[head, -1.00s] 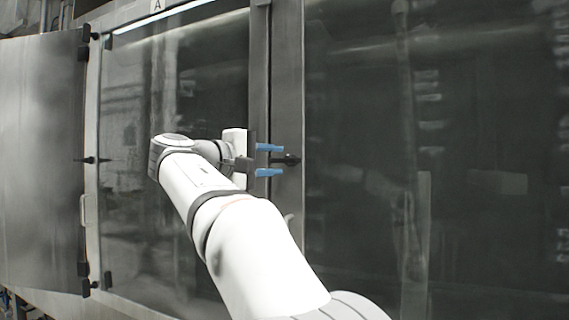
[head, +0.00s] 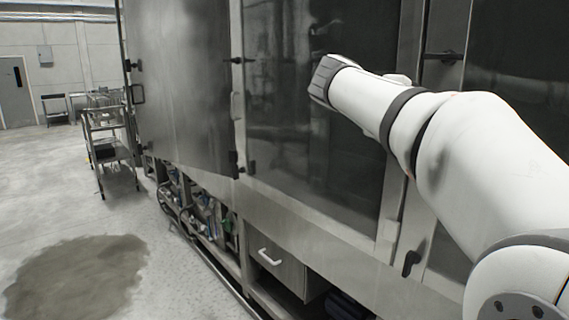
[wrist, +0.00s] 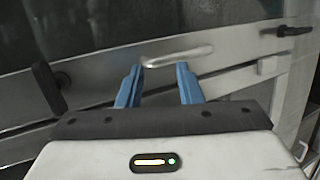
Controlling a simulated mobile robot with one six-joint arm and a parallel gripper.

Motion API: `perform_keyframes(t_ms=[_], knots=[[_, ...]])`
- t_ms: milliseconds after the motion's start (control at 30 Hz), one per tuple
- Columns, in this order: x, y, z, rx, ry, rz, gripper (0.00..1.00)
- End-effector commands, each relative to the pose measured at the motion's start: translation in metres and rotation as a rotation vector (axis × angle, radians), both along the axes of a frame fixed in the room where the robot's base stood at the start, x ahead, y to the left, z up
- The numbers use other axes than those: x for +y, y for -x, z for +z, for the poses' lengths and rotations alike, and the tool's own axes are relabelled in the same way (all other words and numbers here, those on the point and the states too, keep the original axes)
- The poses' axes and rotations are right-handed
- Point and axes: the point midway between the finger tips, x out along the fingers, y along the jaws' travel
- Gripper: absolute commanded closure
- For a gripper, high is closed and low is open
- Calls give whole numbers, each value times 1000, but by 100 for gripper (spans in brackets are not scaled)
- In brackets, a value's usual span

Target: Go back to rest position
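In the wrist view my gripper (wrist: 158,82) is open, its two blue fingers apart with nothing between them. A light, rounded metal bar or handle (wrist: 180,56) shows beyond the fingertips on a steel surface; I cannot tell how far off it is. In the head view my white arm reaches in from the right in front of the washer's dark glass panel (head: 290,120). The gripper itself does not show in the head view. A black latch (head: 440,57) sits on the steel frame right of the arm's upper end.
A steel door (head: 180,85) stands swung outward at the left. Below are exposed pipes and a drawer (head: 275,268) with a white handle. A metal cart (head: 110,145) stands farther left. The floor at left is open, with a dark stain (head: 75,280).

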Motion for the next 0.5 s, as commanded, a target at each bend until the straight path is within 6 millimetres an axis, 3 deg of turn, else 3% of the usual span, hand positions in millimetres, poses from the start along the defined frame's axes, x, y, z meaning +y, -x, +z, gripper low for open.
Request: perform_keyframes(t_ms=[100,300,400,500], knots=[[9,31,-79,63,-234,40,67],[47,104,-207,116,-662,9,67],[70,144,-259,114,-862,-53,67],[90,178,-298,98,-1024,-126,67]])
